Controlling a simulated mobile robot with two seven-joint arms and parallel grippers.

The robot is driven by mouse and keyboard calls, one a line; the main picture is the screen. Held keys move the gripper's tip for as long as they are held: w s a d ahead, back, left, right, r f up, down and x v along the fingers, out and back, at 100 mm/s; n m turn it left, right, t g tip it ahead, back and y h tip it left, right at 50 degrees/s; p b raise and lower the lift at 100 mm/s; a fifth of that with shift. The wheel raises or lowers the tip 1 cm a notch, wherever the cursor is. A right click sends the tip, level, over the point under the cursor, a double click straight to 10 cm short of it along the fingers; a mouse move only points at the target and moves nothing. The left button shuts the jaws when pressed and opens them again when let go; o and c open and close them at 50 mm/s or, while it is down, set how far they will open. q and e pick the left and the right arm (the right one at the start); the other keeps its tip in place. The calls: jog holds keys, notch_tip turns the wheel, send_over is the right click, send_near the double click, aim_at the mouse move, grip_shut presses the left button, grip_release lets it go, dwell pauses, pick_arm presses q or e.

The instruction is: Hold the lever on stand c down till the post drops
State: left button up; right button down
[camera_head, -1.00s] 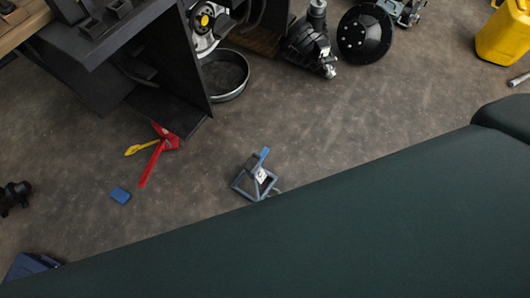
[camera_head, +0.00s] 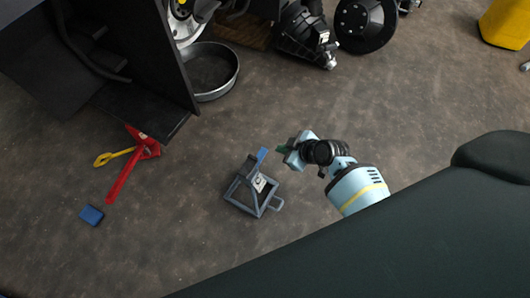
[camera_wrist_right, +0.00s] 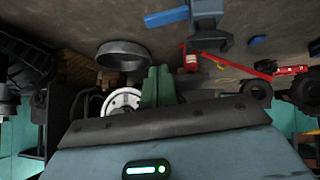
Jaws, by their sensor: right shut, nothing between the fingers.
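A small grey jack stand (camera_head: 238,196) stands on the floor. A blue bar (camera_head: 262,156) sticks up at its top, and a grey loop sticks out at its lower right. It carries a white label too small to read, so I cannot confirm it is stand c, nor which part is the lever. My right gripper (camera_head: 283,149) is shut and empty, its green fingertips just right of the blue bar with a small gap. In the right wrist view the green fingers (camera_wrist_right: 158,86) point toward the grey stand (camera_wrist_right: 208,8) and blue bar (camera_wrist_right: 166,17). My left gripper is out of view.
A round pan (camera_head: 236,78) and dark machine parts (camera_head: 307,38) are at the back. Floor around the stand is clear.

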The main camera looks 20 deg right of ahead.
aim_at(260, 151)
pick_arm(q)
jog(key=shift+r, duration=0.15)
pick_arm(e)
jog(key=shift+r, duration=0.1)
